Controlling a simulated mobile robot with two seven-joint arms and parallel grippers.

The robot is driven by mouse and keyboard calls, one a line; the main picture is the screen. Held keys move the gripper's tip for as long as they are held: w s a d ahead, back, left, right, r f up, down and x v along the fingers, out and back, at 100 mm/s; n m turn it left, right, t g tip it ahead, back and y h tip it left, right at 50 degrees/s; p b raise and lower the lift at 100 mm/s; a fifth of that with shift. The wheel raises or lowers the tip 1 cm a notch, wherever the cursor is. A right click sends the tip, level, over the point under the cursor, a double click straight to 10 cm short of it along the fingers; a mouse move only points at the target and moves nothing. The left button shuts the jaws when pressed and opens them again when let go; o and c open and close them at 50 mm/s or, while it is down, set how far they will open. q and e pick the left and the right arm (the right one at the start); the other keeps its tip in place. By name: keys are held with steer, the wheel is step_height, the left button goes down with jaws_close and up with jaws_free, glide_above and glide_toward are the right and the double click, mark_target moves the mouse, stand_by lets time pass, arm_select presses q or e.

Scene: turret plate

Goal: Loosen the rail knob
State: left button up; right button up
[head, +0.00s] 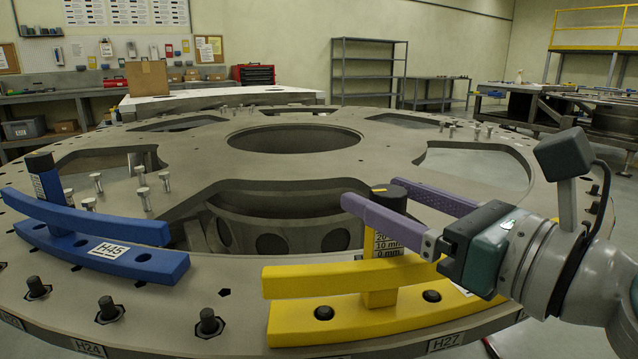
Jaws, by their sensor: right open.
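A yellow rail fixture (330,325) stands on the grey turret plate (215,280) in the front right. Its upright post (378,296) carries a printed millimetre scale. A black knob (399,191) tops this post, partly hidden behind the near purple finger. My right gripper (380,194) comes in from the right and is open. Its two purple fingers lie on either side of the knob; I cannot tell whether they touch it. A blue rail fixture (150,265) marked H45 stands at the left with its own black knob (39,162). My left gripper is out of view.
Several black studs (208,322) line the plate's front rim, and several silver pins (143,198) stand near the blue rail. The plate has a large central opening (290,139) and side cutouts. Benches and shelving (368,75) stand far behind.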

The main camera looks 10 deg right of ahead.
steer(key=x, duration=0.3)
steer(key=shift+w+a, duration=0.15)
jaws_close()
stand_by(0.6)
